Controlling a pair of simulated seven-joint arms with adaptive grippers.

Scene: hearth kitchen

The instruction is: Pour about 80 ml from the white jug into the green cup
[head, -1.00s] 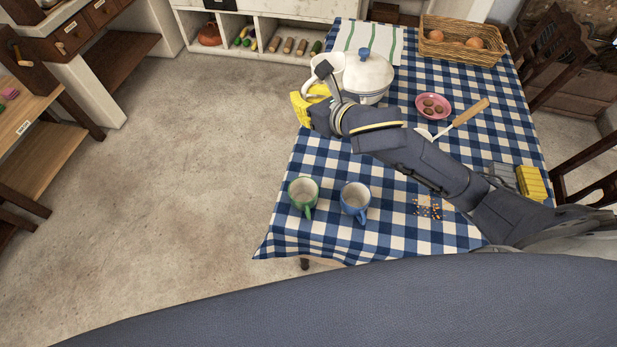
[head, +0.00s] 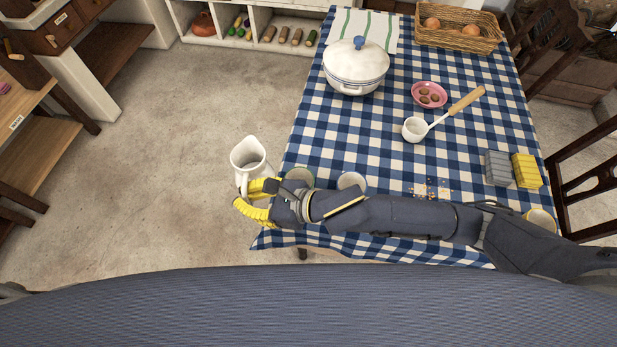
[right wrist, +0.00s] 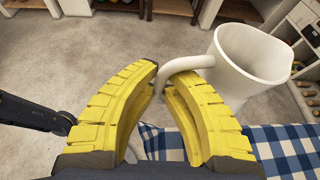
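My right gripper (head: 258,202), with yellow fingers, is shut on the handle of the white jug (head: 249,155). The jug hangs in the air just past the table's left edge, roughly upright, mouth up. In the right wrist view, the jug (right wrist: 262,55) is at the upper right, with its handle between the fingertips (right wrist: 165,85). Its contents cannot be made out. The green cup (head: 300,175) stands on the table close to the jug's right, partly hidden by my right wrist. My left gripper is not in view.
A second cup (head: 351,180) stands right of the green one, partly covered by my arm. A lidded white pot (head: 355,70), a ladle (head: 415,129), a pink dish (head: 429,94) and sponges (head: 526,170) are farther off. The middle of the checked tablecloth (head: 370,135) is clear.

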